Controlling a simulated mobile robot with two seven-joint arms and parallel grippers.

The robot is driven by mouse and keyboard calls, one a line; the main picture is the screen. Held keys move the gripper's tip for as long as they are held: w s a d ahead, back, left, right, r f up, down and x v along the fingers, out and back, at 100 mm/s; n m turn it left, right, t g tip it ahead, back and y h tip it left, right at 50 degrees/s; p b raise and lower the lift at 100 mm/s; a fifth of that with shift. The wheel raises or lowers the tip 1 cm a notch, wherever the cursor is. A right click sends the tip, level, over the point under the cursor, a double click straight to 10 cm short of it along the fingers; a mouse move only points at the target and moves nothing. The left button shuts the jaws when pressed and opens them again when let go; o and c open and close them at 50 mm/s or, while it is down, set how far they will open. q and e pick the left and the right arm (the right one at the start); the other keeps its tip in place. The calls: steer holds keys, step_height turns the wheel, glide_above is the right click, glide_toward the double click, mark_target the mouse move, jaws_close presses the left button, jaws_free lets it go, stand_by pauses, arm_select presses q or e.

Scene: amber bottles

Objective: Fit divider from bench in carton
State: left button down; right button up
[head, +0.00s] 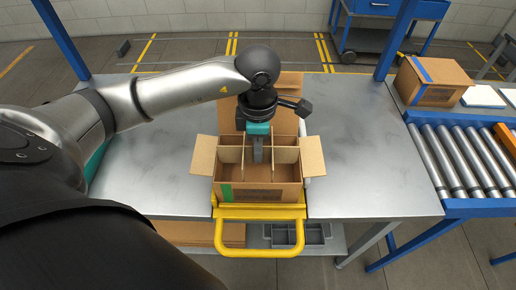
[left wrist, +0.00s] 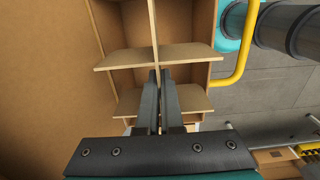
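The open carton (head: 262,194) stands in the middle of the bench with its side flaps spread and a green mark on its front. The tan cardboard divider (head: 287,155) is inside the carton walls, its crossed panels splitting the space into cells. In the left wrist view the divider (left wrist: 130,58) shows a long panel crossed by shorter ones. My left gripper (head: 258,158) points down over the carton's middle. Its fingers (left wrist: 160,100) are closed on either side of the long panel. The divider's lower edges are hidden, so I cannot tell if it touches the carton floor. My right gripper is out of view.
A yellow tubular frame (head: 260,252) sits at the carton's front. The steel bench (head: 354,140) is clear on both sides. A roller conveyor (head: 468,160) and a taped closed box (head: 432,82) are at the right. Grey bins (head: 312,234) lie on the shelf below.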

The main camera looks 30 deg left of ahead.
arm_select(q)
steer(key=shift+f, duration=0.15)
steer(key=shift+f+b, duration=3.5)
steer(key=shift+f, duration=0.15)
steer(key=shift+f, duration=0.1)
steer(key=c, duration=1)
jaws_free()
step_height(320, 180, up, 15)
steer(key=shift+r+p, duration=0.15)
steer(key=shift+p, duration=1)
